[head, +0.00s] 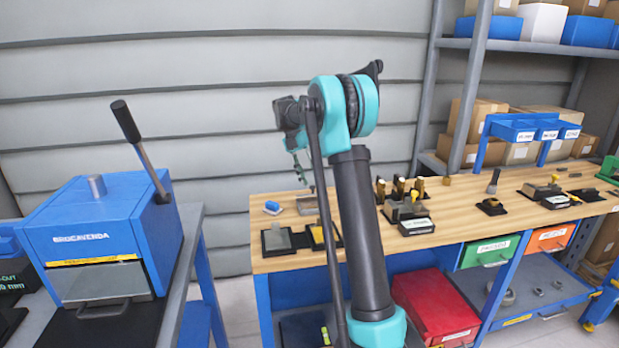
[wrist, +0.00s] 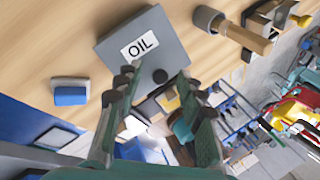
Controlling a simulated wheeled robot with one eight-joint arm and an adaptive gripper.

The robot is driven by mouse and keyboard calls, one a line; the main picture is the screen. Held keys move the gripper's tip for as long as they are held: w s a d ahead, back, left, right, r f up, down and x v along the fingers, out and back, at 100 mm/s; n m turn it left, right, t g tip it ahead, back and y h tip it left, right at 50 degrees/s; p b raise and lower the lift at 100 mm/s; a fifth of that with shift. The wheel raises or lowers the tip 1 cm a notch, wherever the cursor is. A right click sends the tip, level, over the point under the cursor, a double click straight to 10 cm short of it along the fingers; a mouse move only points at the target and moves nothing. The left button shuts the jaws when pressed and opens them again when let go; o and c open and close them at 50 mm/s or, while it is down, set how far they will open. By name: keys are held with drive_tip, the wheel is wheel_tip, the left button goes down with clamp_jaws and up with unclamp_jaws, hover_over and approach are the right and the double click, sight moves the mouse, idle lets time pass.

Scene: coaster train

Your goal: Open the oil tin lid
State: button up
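The oil tin is a grey box with a white "OIL" label; in the wrist view its lid (wrist: 170,42) faces me, with a round black knob (wrist: 160,76) near its lower edge. The lid looks shut. My gripper (wrist: 157,84) is open, with one green finger on each side of the knob. I cannot tell whether the fingers touch the lid. In the head view the tin (head: 308,207) is a small grey box on the wooden bench, and my gripper (head: 302,174) shows small above it, partly behind my arm.
A blue-and-white block (head: 272,207) lies beside the tin. Dark trays (head: 277,240) sit nearer the bench's front edge. Metal fixtures (head: 407,210) stand to the right on the wooden bench (head: 450,232). A blue press (head: 110,235) stands on the left table.

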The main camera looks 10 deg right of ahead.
drive_tip(key=v, duration=1.2)
drive_tip(key=shift+s, duration=0.1)
